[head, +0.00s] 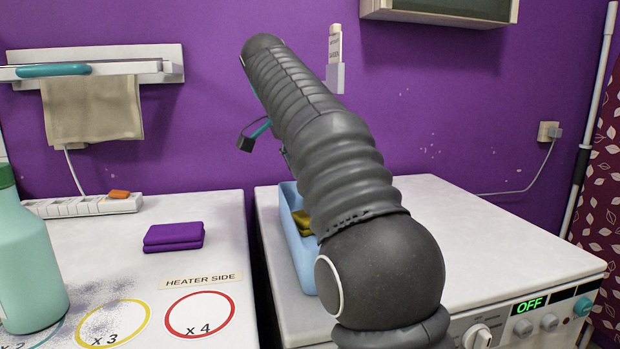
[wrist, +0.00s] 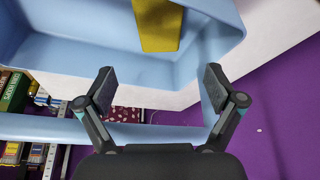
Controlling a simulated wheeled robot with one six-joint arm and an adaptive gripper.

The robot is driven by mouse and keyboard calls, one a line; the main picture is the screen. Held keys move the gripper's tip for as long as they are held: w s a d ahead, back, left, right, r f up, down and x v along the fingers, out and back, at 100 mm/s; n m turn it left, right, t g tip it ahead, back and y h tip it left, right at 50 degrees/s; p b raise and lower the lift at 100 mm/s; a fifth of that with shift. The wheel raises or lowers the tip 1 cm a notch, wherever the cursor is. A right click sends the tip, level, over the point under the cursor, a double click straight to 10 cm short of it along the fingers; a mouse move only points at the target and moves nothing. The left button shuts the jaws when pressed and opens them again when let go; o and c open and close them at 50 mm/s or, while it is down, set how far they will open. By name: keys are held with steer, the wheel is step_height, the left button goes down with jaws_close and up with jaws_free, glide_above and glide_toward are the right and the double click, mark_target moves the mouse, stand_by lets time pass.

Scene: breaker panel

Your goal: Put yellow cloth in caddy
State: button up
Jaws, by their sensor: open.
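The yellow cloth (head: 302,218) lies inside the light blue caddy (head: 300,258) on the right-hand white unit. My arm hides part of both in the head view. In the wrist view the yellow cloth (wrist: 157,26) is in the caddy (wrist: 85,60), near one end wall. My gripper (wrist: 160,92) is open, with nothing between its fingers, and apart from the cloth. In the head view a finger of my gripper (head: 254,135) shows left of my arm, above the caddy; the rest is hidden.
A folded purple cloth (head: 174,236), a green bottle (head: 28,255) and a power strip (head: 85,205) with an orange item stand on the left unit. A beige towel (head: 92,108) hangs on the wall rail. The right unit's top (head: 500,240) is largely clear.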

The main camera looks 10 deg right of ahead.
steer(key=s+a+r, duration=0.2)
steer(key=s+a, duration=0.3)
steer(key=a, duration=0.7)
